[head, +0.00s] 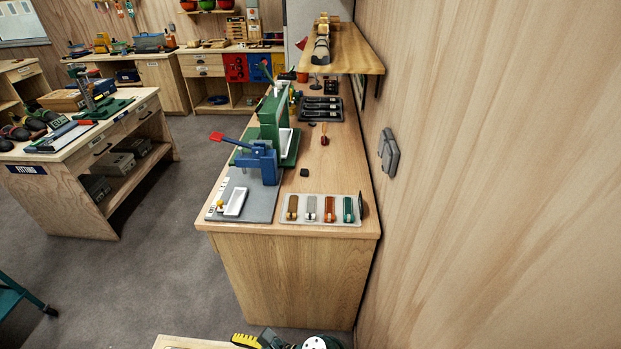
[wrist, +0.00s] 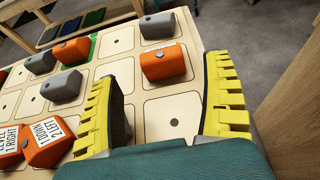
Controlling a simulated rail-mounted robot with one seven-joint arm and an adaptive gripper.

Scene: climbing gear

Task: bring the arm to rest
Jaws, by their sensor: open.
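My gripper (wrist: 165,90) is open in the wrist view, its two yellow ridged fingers wide apart with nothing between them. It is over a pale wooden board (wrist: 120,38) marked with rounded squares, each with a dark dot. In the head view, part of my gripper (head: 258,339) shows at the bottom edge, with one yellow finger visible. A corner of the board (head: 185,343) shows beside it. The rest of the arm is mostly out of frame.
Orange blocks (wrist: 163,62) and grey blocks (wrist: 62,85) stand on the board; one orange block (wrist: 48,143) carries printed labels. A wooden bench (head: 290,275) with a green-and-blue press (head: 265,145) runs along the right wall. Grey floor (head: 150,270) is open at left.

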